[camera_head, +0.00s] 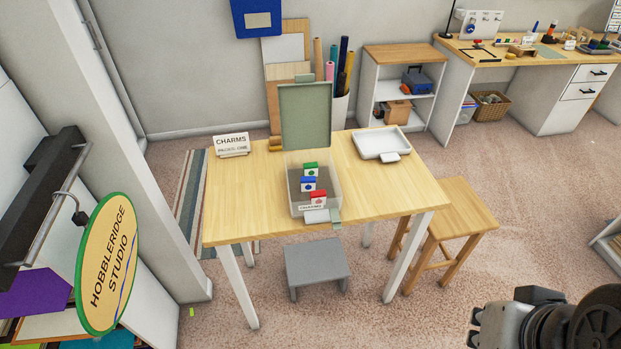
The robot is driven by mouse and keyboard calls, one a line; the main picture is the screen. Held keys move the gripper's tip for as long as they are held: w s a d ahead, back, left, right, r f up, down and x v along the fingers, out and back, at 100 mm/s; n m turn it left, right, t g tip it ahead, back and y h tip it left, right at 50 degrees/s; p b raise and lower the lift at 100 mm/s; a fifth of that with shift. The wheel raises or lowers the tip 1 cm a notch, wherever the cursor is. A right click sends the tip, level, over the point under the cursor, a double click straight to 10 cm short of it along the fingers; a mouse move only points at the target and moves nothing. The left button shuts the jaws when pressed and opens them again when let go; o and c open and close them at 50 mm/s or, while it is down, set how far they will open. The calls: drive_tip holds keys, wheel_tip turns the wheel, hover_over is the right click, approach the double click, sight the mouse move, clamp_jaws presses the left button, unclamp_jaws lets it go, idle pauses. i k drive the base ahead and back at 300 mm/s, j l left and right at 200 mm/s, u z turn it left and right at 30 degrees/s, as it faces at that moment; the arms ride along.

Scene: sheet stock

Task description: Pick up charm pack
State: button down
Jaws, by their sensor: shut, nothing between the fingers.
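Three small charm packs stand in a row inside a clear open bin (333,185) on the wooden table. The green-topped pack (310,169) is at the back, the blue-topped pack (308,184) is in the middle, and the red-topped pack (318,198) is at the front. The bin's green lid (305,115) stands raised at its back. A white sign (232,144) reading "CHARMS" stands at the table's back left. Part of my arm shows at the bottom right, away from the table. My gripper's fingers are not in the picture.
A shallow white tray (381,143) sits at the table's (240,208) back right. A wooden stool (457,207) stands right of the table, and a grey step stool (318,262) is under its front. Carpet in front is mostly clear.

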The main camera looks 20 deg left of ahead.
sight(317, 195)
drive_tip(key=i+j+u, duration=0.45)
drive_tip(key=i+j, duration=0.6)
